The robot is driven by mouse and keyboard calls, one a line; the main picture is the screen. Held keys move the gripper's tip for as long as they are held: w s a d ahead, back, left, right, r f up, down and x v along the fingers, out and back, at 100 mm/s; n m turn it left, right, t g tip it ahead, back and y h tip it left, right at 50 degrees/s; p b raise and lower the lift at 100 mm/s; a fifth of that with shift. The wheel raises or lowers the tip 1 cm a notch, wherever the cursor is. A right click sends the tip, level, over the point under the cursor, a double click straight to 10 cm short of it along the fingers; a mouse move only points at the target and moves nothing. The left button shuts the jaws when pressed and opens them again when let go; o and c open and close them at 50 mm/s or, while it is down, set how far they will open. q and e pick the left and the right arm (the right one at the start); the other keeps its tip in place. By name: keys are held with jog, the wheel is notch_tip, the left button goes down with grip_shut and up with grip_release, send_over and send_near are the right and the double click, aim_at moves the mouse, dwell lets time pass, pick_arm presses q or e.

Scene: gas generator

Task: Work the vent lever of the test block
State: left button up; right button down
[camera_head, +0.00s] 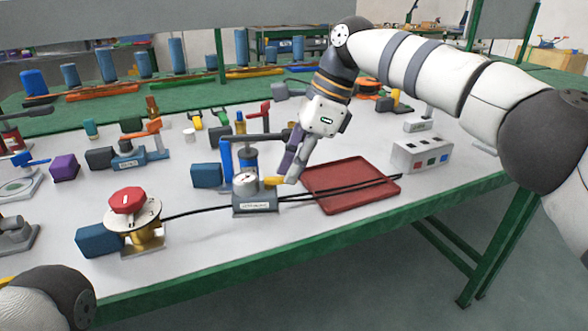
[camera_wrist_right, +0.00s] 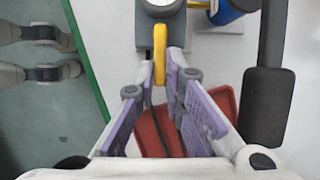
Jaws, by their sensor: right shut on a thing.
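The test block (camera_head: 255,203) is a small grey base with a label, a round white-faced gauge (camera_head: 245,182) on top and a yellow lever (camera_head: 273,181) at its right. In the right wrist view the yellow lever (camera_wrist_right: 160,45) points from the block toward my right gripper. My right gripper (camera_head: 288,179) reaches down from the upper right; its purple-padded fingers (camera_wrist_right: 161,75) are shut on the lever's end. The fingers partly hide that end. A dark part of my left arm shows at the lower left, but its gripper is out of view.
A red tray (camera_head: 352,190) lies right of the block, with black cables crossing it. A red-knobbed brass valve (camera_head: 128,205) stands to the left. The green front edge is close; the white tabletop before the block is clear.

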dwell(0.3)
jog(key=c, duration=1.7)
grip_release()
jog(key=v, duration=0.7)
jog(key=shift+r, duration=0.25)
jog(key=shift+d+f, duration=0.1)
